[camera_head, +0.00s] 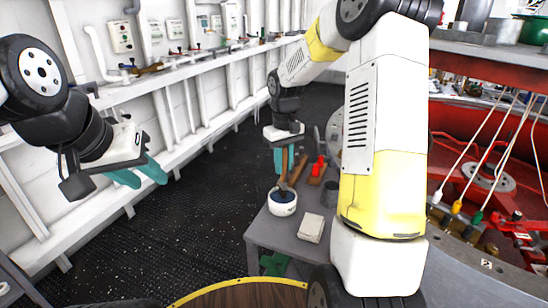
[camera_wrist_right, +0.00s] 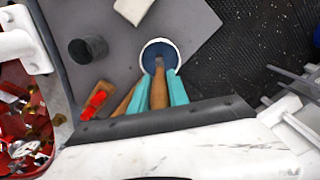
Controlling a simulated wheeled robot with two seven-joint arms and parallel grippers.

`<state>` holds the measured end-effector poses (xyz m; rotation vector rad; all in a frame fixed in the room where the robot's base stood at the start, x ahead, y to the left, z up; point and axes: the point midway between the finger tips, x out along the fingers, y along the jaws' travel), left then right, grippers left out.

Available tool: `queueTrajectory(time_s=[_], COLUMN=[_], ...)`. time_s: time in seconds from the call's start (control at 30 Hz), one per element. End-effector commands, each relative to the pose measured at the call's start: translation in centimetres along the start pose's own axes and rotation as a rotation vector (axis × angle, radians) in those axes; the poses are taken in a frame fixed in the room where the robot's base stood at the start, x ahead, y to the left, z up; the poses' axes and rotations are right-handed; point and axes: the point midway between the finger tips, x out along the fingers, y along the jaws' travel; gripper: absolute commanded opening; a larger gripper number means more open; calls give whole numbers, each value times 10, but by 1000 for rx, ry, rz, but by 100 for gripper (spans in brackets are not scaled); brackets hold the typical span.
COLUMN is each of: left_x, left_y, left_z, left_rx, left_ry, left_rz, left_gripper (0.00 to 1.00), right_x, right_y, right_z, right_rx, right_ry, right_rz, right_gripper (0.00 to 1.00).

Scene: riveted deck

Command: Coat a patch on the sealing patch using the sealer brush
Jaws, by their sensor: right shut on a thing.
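My right gripper (camera_head: 285,168) is shut on the wooden handle of a brush (camera_wrist_right: 158,92), and its teal fingers (camera_wrist_right: 161,82) flank the handle. The brush head points into a white pot (camera_head: 282,206) with a dark blue inside, at the near left part of a grey table. The pot also shows in the right wrist view (camera_wrist_right: 148,44). The bristles cannot be made out clearly. My left gripper (camera_head: 140,176) hangs over the floor at the left, its teal fingers apart and empty. I cannot tell which thing is the sealing patch.
The grey table (camera_head: 272,240) also bears a pale block (camera_head: 311,229), a dark cup (camera_head: 330,193), a red tool (camera_head: 318,166) and another wooden handle (camera_head: 299,168). A wooden disc with a yellow rim (camera_head: 240,295) is at the bottom. The dark floor at the left is clear.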

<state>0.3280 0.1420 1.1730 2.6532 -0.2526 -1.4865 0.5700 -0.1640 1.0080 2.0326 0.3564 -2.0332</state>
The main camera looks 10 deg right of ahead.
Motion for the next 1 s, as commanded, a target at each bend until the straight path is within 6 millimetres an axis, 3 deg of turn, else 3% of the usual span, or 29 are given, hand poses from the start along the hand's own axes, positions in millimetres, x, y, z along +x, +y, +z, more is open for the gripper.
queueTrajectory(time_s=[1.0], left_x=[0], left_y=[0], left_z=[0], left_rx=[0], left_ry=[0], left_rz=[0], left_gripper=[36], right_x=[9], right_y=[0], right_z=[0], right_rx=[0], right_ry=[0], right_rz=[0], right_gripper=[0])
